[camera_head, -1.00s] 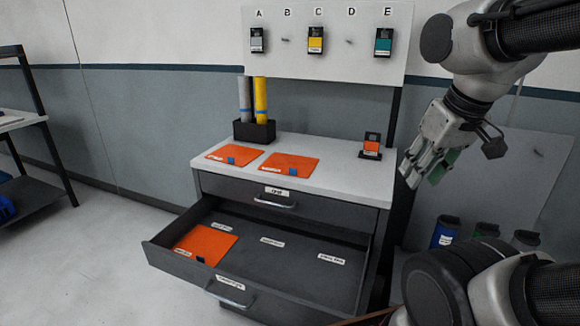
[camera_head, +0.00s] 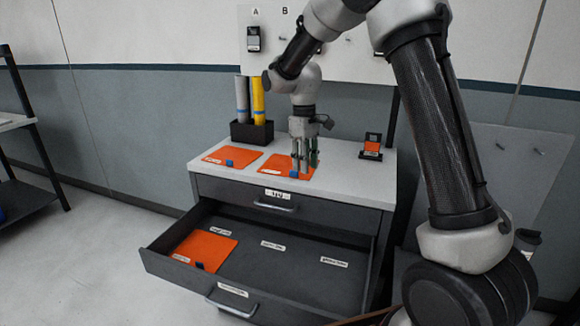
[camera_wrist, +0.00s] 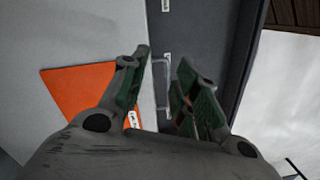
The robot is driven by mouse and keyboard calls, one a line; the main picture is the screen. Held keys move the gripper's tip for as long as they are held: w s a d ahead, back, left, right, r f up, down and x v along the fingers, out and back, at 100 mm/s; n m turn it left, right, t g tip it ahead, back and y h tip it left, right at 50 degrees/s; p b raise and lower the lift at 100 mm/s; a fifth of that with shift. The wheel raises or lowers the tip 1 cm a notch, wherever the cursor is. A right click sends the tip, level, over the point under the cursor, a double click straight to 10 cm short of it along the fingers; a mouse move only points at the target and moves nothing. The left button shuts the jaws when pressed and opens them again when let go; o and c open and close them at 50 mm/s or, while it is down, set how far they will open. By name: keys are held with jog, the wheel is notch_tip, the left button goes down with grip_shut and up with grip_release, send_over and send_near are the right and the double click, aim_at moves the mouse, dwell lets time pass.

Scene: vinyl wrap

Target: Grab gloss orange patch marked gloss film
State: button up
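Two orange patches lie flat on the cabinet top, a left one (camera_head: 224,156) and a right one (camera_head: 270,162). Each has a small blue tab and a white label too small to read. A third orange patch (camera_head: 207,246) with a dark tab lies in the open drawer. I cannot tell which is marked gloss film. My gripper (camera_head: 304,166) points down over the front right part of the right patch, hiding some of it. In the wrist view my gripper (camera_wrist: 165,75) is open and empty. An orange patch (camera_wrist: 78,98) shows left of its fingers, partly hidden.
The open drawer (camera_head: 285,269) juts out below the cabinet top (camera_head: 345,182). A dark holder (camera_head: 252,132) with grey and yellow rolls stands at the back left. A small stand (camera_head: 371,147) with an orange sample is at the right. The sample board hangs behind.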

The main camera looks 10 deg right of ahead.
jog(key=shift+n, duration=0.7)
jog(key=w, duration=0.1)
jog(key=w+a, duration=0.1)
jog(key=w, duration=0.1)
jog(key=w+f, duration=0.1)
jog(key=shift+w+a, duration=0.2)
jog(key=shift+a, duration=0.05)
jog(key=w+r, duration=0.1)
jog(key=w+r+n, duration=0.1)
jog(key=w+r+n+t, duration=0.1)
jog(key=shift+w+a+r, duration=0.1)
jog(key=shift+w+a, duration=0.15)
jog(key=shift+a, duration=0.1)
jog(key=shift+s+f+n, duration=0.1)
jog(key=shift+f+n, duration=0.25)
jog(key=shift+n, duration=0.15)
notch_tip(320, 180, down, 7)
jog(key=shift+d+f, duration=0.1)
jog(key=shift+f, duration=0.05)
grip_shut()
